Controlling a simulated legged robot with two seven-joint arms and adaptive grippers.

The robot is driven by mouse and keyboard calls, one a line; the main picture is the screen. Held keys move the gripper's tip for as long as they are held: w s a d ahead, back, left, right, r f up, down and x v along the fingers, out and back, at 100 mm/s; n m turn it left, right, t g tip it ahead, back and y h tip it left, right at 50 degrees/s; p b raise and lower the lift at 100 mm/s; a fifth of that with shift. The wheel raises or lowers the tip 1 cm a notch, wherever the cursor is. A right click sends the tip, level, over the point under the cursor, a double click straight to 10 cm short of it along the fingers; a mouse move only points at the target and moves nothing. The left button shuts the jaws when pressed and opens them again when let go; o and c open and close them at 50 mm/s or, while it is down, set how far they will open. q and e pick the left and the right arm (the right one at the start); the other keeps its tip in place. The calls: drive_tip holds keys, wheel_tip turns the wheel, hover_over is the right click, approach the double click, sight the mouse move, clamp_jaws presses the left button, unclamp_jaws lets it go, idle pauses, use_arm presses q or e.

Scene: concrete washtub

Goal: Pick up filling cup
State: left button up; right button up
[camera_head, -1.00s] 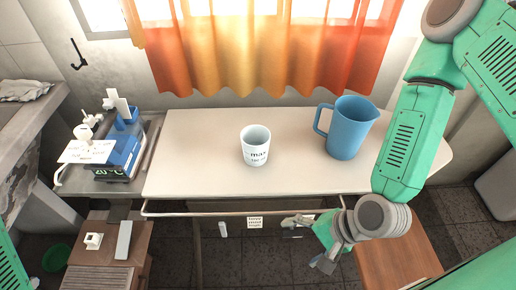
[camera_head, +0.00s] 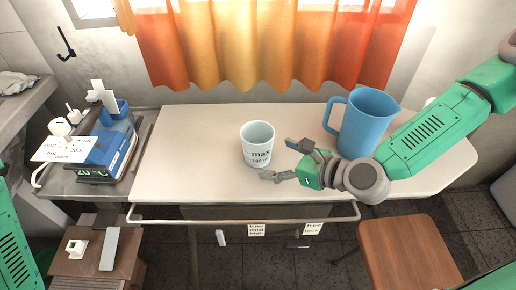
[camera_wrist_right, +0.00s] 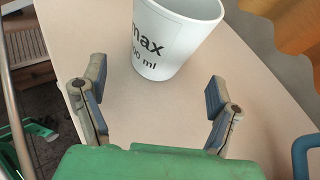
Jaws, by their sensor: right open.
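The filling cup (camera_head: 257,146) is a white cup with "max" printed in dark letters. It stands upright on the pale table. In the right wrist view the cup (camera_wrist_right: 172,38) is ahead of the jaws, nearer the top edge. My right gripper (camera_head: 283,161) is just right of the cup, its fingers pointing left at it. Its two fingers are spread apart with nothing between them in the right wrist view (camera_wrist_right: 155,98). My left gripper is not in view; only a bit of green arm shows at the left edge.
A blue pitcher (camera_head: 366,124) stands behind my right forearm; part of it also shows at the right wrist view's edge (camera_wrist_right: 308,155). A blue water-bath device (camera_head: 108,147) stands at left. A metal rail (camera_head: 245,220) runs along the table's front. The table's left part is clear.

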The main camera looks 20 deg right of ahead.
sight(268, 155)
drive_tip(key=shift+b+x, duration=0.5)
drive_tip(key=shift+x, duration=2.65)
drive_tip(key=shift+d+r, duration=0.1)
drive_tip(key=c, duration=1.3)
